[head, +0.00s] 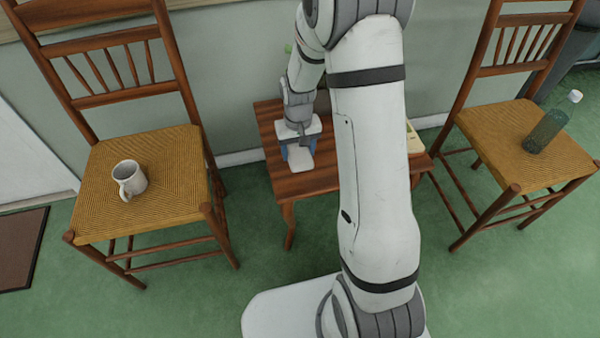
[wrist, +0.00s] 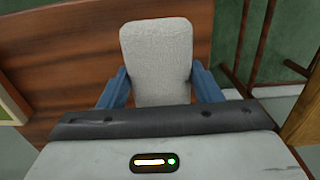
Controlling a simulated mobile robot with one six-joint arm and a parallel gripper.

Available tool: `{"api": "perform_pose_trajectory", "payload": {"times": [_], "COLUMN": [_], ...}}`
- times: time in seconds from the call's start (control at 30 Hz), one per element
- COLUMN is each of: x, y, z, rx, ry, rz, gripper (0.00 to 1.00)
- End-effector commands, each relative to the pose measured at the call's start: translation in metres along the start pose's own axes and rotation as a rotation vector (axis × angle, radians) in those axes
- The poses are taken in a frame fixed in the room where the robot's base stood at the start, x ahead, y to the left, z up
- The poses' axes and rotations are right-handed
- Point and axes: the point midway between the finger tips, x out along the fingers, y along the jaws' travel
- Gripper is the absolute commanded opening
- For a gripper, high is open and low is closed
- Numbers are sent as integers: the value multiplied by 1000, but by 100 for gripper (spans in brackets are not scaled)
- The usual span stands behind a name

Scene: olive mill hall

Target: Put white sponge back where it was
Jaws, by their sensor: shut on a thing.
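My gripper (head: 300,152) is over the left part of a small brown wooden table (head: 276,126). Its blue fingers are shut on the white sponge (wrist: 157,60), one on each long side. The sponge is pale, rough and block-shaped, and its far end sticks out beyond the fingertips in the wrist view. In the head view the sponge (head: 301,161) shows as a small white patch below the gripper. I cannot tell whether it touches the tabletop. My arm hides the middle of the table.
A cream object (head: 413,139) sits at the table's right end, partly behind my arm. A woven chair (head: 170,205) on the left holds a white mug (head: 130,179).

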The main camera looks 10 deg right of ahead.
Motion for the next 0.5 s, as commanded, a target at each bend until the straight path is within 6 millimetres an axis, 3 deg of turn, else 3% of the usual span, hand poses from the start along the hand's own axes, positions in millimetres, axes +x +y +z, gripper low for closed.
{"api": "perform_pose_trajectory", "payload": {"times": [0.03, 0.1, 0.5], "x": [16, 29, 77], "y": [0, 0, 1], "z": [1, 1, 1], "rx": [0, 0, 1], "ry": [-3, -4, -3], "rz": [0, 0, 0], "gripper": [40, 40, 40]}}
